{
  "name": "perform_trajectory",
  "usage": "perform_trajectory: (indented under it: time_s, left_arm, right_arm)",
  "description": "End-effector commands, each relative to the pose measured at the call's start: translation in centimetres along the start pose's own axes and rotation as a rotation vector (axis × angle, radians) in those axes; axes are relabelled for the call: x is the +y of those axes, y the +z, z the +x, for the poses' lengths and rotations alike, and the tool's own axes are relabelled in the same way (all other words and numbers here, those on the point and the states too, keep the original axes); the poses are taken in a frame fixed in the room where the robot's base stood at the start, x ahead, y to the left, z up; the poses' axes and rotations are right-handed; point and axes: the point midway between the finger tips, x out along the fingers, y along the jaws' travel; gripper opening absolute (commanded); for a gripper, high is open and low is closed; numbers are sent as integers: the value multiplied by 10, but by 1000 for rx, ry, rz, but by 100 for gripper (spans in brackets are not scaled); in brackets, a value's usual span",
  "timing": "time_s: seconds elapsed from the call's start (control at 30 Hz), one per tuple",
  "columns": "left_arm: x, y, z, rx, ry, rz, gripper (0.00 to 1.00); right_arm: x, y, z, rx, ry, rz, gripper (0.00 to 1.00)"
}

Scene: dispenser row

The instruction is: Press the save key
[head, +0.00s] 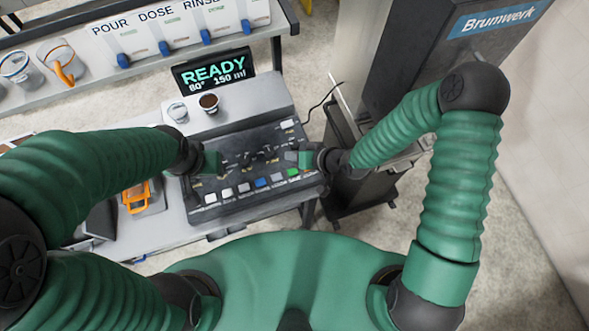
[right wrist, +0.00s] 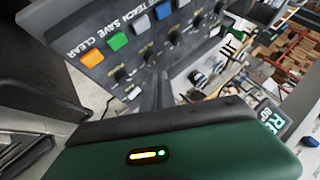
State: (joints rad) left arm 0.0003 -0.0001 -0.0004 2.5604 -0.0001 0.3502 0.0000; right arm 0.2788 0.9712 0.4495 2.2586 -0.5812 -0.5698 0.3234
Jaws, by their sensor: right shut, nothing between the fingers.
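The save key is the green key (head: 293,172) in the front row of the dark control panel (head: 240,205). In the right wrist view the green key (right wrist: 118,41) has the word SAVE beside it, between an orange key (right wrist: 92,58) marked CLEAR and a grey key (right wrist: 143,26) marked TEACH. My right gripper (head: 297,157) is shut and empty over the panel's right end, just behind the green key in the head view. I cannot tell its height above the panel. My left gripper (head: 215,163) is over the panel's left part; its jaws are too small to read.
A display reading READY (head: 213,70) stands behind the panel, with a brown-filled cup (head: 209,102) before it. A blue key (head: 261,182) and several pale keys share the front row. An orange-handled item (head: 137,197) is left of the panel. A dark cabinet (head: 415,50) stands at right.

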Motion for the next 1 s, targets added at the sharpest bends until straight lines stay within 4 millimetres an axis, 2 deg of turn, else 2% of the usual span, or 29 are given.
perform_trajectory:
  time_s: [0.27, 0.63, 0.77, 1.0]
  left_arm:
    - [0, 5, 22, 0, 0, 0, 36]
    - [0, 15, 66, 0, 0, 1, 36]
    - [0, 17, 73, 0, 0, 1, 36]
    - [0, 17, 72, 1, 0, 0, 36]
  right_arm:
    - [16, 14, 15, 0, -1, 2, 0]
    - [41, 41, 54, -2, 1, 1, 0]
    - [45, 45, 60, -1, 2, 0, 0]
    - [46, 45, 59, 0, 1, 0, 0]
